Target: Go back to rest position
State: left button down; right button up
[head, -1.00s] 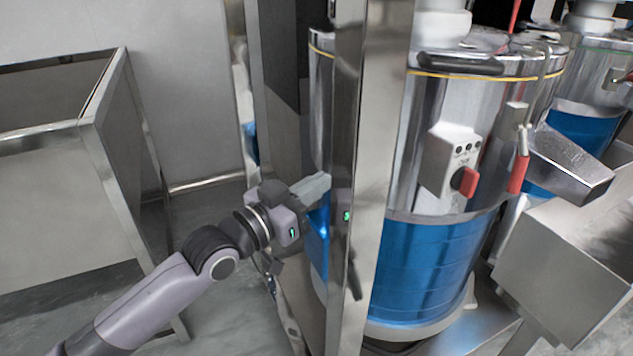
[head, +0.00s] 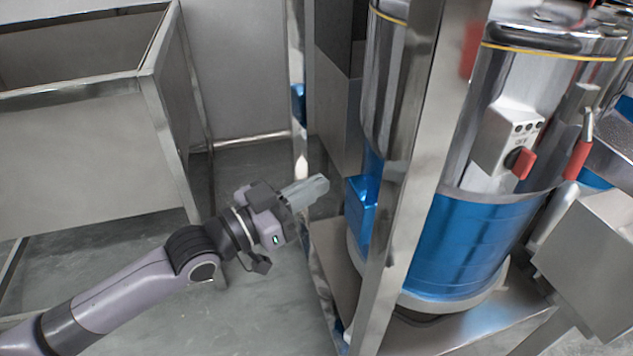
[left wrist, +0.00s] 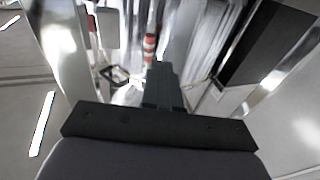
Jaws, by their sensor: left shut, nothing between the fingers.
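My left gripper (head: 306,191) is shut and empty. In the head view it is in the open air to the left of a steel post, above the grey floor and apart from the blue-and-steel grinder (head: 470,240). In the left wrist view the closed fingers (left wrist: 162,85) point toward blurred, shiny metal surfaces. My right gripper does not show in either view.
A steel post (head: 410,170) stands between my left gripper and the grinder. A steel basin or table (head: 90,150) is at the left. A steel box (head: 590,255) is at the right. The grey floor (head: 250,185) between basin and post is free.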

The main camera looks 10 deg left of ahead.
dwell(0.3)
pick_arm(q)
jog(key=s+a+f+n+g+y, duration=0.1)
jog(key=s+a+f+n+y, duration=0.4)
jog(key=s+f, duration=0.55)
jog(key=s+a+f+n+g+y, duration=0.1)
jog(key=s+a+f+n+y, duration=0.2)
jog(key=s+a+f+y, duration=0.8)
notch_tip(320, 180, up, 13)
jog(key=w+d+h+p, duration=0.1)
jog(key=w+h+p, duration=0.1)
jog(key=p, duration=1.8)
jog(key=shift+w+d+f+h, duration=0.15)
jog(key=shift+w+f+h, duration=0.05)
jog(key=shift+h, duration=0.7)
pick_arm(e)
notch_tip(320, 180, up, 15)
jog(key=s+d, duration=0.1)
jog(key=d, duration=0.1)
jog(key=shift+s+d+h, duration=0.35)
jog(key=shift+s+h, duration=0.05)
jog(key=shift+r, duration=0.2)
